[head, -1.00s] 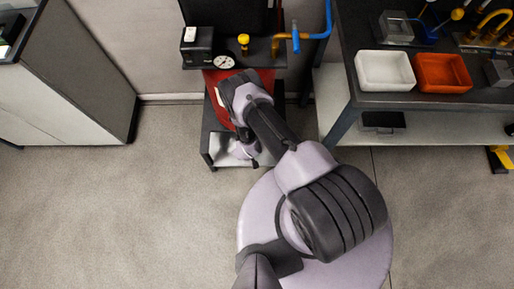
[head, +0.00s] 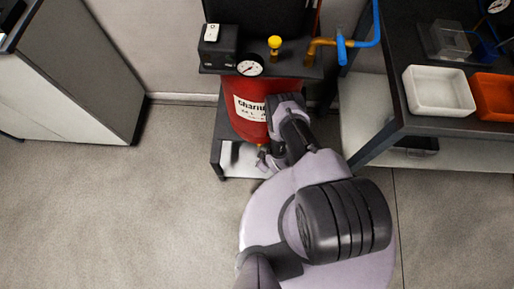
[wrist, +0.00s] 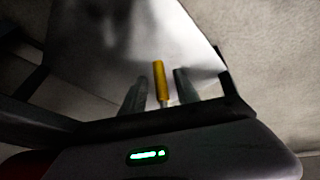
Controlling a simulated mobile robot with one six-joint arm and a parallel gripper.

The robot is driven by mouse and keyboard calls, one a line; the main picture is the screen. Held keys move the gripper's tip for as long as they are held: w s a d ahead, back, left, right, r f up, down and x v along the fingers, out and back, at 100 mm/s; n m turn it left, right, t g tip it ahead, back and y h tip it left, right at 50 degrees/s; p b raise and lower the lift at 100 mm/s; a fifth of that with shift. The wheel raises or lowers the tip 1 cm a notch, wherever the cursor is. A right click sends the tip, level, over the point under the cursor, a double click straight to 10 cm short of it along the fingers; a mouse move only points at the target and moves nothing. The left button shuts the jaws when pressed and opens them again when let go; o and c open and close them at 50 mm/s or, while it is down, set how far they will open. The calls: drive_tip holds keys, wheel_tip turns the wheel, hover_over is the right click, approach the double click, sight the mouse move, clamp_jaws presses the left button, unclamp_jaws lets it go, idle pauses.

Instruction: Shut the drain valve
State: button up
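The drain valve's yellow handle (wrist: 161,80) stands between the two grey fingers of my gripper (wrist: 160,92) in the wrist view. The fingers are apart, with a gap on each side of the handle, so the gripper is open around it. In the head view my gripper (head: 263,160) is low at the foot of the red tank (head: 243,124), above the stand's pale lower shelf. Only a small yellow bit of the valve (head: 262,147) shows there. The valve body is mostly hidden, and I cannot tell how far it is turned.
A workbench with a white tray (head: 439,108) is at right. A cabinet (head: 75,75) is at left.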

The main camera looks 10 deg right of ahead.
drive_tip(key=shift+f, duration=0.35)
drive_tip(key=shift+c, duration=1.1)
clamp_jaws()
drive_tip(key=shift+r, duration=0.1)
